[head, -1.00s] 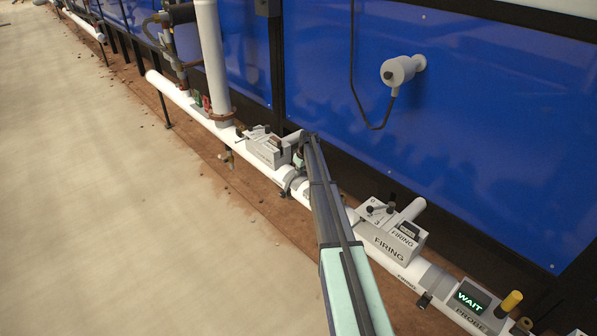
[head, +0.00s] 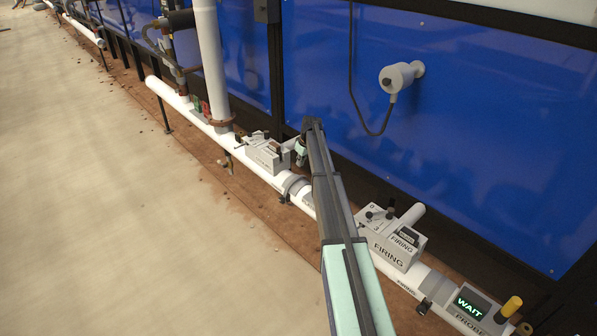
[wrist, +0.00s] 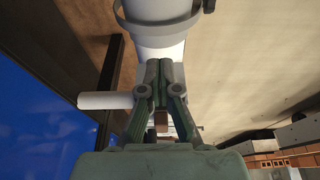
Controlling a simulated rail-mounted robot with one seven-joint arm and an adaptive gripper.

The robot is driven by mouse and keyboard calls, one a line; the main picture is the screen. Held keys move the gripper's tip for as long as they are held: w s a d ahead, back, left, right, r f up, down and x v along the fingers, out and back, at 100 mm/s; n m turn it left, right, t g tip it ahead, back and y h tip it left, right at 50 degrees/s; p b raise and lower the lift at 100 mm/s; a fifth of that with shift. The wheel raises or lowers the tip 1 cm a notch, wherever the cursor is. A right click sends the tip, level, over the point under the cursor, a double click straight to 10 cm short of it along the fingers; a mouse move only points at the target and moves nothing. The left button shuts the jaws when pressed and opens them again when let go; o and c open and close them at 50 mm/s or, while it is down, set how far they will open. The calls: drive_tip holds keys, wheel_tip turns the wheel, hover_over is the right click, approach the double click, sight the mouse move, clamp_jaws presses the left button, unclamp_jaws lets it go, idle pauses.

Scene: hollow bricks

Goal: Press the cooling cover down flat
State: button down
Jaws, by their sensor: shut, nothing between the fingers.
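A grey-white box unit (head: 268,155) sits on the white pipe left of my arm in the head view. Its label is too small to read, and I cannot tell for sure whether its top is the cooling cover or whether it lies flat. My gripper (head: 301,152) is just right of this box, partly hidden by my arm. In the wrist view my gripper (wrist: 165,64) is shut and empty, its fingertips in front of the white pipe below a grey collar (wrist: 162,22). A small brown block (wrist: 161,123) shows between the finger linkages. I cannot tell whether the fingers touch anything.
A box marked FIRING (head: 391,240) and a probe unit showing WAIT (head: 474,302) sit further right along the pipe. A vertical white pipe (head: 208,60) rises at left. A blue panel (head: 470,130) stands behind. The floor (head: 120,200) in front is clear.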

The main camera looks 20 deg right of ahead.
drive_tip(key=shift+v, duration=1.8)
drive_tip(key=s+a+f+m+g, duration=0.2)
drive_tip(key=s+a+f, duration=0.5)
drive_tip(key=s, duration=0.6)
drive_tip(key=s+a+f+m+g, duration=0.1)
drive_tip(key=s+a+f, duration=0.5)
drive_tip(key=s+f, duration=0.55)
drive_tip(key=s+a+f+m+g, duration=0.2)
drive_tip(key=s+a+f, duration=0.45)
drive_tip(key=s, duration=0.75)
drive_tip(key=s+a+f+g, duration=0.1)
drive_tip(key=s+a, duration=0.2)
drive_tip(key=s, duration=0.9)
drive_tip(key=s+a+f+n+g+p, duration=0.1)
drive_tip(key=s+a, duration=0.3)
drive_tip(key=s, duration=0.9)
drive_tip(key=s+a+f+g+h+p, duration=0.1)
drive_tip(key=s+a+f+g, duration=0.2)
drive_tip(key=s, duration=1)
drive_tip(key=shift+a, duration=0.3)
